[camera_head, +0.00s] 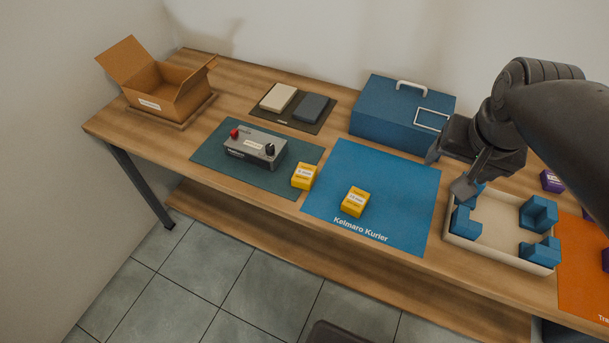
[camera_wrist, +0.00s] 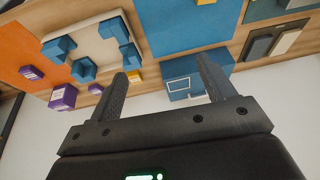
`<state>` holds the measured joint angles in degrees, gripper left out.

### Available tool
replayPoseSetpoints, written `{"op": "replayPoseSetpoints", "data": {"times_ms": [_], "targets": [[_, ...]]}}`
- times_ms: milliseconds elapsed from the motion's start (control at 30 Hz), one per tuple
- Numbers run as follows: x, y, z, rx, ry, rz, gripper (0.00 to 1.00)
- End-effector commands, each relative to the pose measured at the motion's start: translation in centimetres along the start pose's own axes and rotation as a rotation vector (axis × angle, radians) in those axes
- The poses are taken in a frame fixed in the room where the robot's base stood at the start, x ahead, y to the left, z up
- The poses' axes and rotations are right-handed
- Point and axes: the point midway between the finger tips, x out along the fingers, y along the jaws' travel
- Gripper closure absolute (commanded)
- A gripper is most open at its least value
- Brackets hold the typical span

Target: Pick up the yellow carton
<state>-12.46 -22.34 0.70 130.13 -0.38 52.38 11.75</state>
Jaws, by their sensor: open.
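Two yellow cartons show in the head view. One yellow carton (camera_head: 355,201) stands on the blue mat (camera_head: 395,190) near its front edge. Another yellow carton (camera_head: 304,176) stands at the right edge of the dark green mat. In the wrist view, part of a yellow carton (camera_wrist: 206,1) shows at the top edge, and a small yellow item (camera_wrist: 135,77) is partly hidden behind the left finger, beside the tray. My gripper (camera_head: 448,171) is open and empty, above the table between the blue toolbox and the tray. Its spread fingers show in the wrist view (camera_wrist: 160,70).
A cream tray (camera_head: 482,248) with blue corner blocks stands right of the blue mat. A blue toolbox (camera_head: 395,112) stands behind the mat. A grey device (camera_head: 255,148), an open cardboard box (camera_head: 165,92) and purple cartons (camera_head: 552,181) are also on the table.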

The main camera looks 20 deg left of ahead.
Motion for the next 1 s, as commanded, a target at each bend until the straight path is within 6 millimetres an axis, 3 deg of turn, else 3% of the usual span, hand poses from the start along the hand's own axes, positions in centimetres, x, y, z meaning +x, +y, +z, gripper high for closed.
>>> {"op": "replayPoseSetpoints", "data": {"times_ms": [200, 433, 600, 800, 1000], "targets": [[3.8, -6.3, -3.7, -0.019, -0.094, -0.015, 0.25], [8.7, -13.8, -5.7, -0.034, -0.182, -0.013, 0.25], [13.0, -19.9, -5.7, -0.047, -0.245, 0.001, 0.25], [18.0, -26.5, -4.2, -0.06, -0.307, 0.027, 0.25], [20.9, -30.1, -2.6, -0.065, -0.338, 0.045, 0.25]]}}
